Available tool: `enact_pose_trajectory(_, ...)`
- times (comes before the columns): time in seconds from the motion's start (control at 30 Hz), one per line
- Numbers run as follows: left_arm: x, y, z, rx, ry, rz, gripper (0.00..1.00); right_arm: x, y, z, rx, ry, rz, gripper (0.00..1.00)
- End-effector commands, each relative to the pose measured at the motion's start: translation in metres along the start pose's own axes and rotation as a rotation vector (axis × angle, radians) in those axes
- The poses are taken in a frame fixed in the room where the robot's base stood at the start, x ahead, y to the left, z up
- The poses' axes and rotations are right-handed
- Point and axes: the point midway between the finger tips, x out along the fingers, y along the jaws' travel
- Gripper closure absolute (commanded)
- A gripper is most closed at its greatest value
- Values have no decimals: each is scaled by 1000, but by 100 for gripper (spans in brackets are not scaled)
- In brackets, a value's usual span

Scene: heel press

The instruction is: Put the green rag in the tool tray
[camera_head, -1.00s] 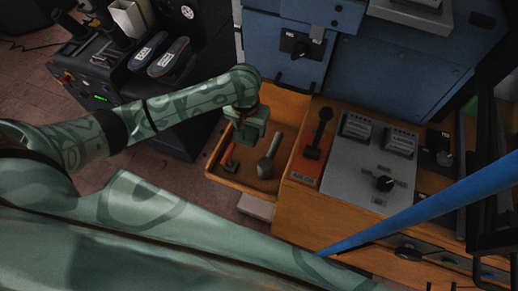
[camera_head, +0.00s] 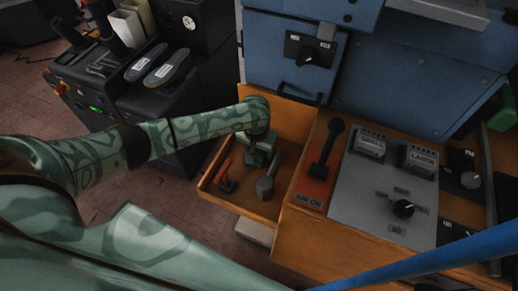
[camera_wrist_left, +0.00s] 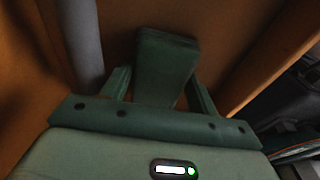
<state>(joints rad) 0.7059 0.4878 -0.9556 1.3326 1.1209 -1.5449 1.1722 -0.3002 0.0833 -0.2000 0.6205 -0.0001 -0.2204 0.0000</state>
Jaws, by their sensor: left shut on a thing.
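The tool tray (camera_head: 236,207) is an open wooden box at the left end of the wooden bench. My left gripper (camera_head: 257,157) is inside its outline, near the back, just behind a grey tool. In the left wrist view, the gripper (camera_wrist_left: 162,90) is shut on the green rag (camera_wrist_left: 166,62), a dark green folded block between the fingers. The rag points at the brown wood of the tray. I cannot tell whether it touches the tray floor. My right gripper is out of view.
In the tray lie a grey tool (camera_head: 268,183) and an orange-red tool (camera_head: 226,176). A black lever on a red plate (camera_head: 322,160) and a grey control panel (camera_head: 375,195) stand to the right. A blue bar (camera_head: 420,262) crosses the lower right.

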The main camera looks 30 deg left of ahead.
Motion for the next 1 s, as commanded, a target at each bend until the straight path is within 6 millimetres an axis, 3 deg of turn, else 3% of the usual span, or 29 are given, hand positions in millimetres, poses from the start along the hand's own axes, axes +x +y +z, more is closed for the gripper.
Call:
enact_pose_trajectory(0.17, 1, 0, 0, 0, 0, 0, 59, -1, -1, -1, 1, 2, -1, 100)
enact_pose_trajectory(0.2, 1, 0, 0, 0, 0, 0, 35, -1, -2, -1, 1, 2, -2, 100)
enact_pose_trajectory(0.23, 1, 0, 0, 0, 1, 0, 32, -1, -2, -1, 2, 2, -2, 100)
enact_pose_trajectory(0.57, -3, 0, 0, 0, 1, 0, 32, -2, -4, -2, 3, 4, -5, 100)
enact_pose_trajectory(1.0, -100, 0, -2, 0, 4, 1, 32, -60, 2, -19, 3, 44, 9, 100)
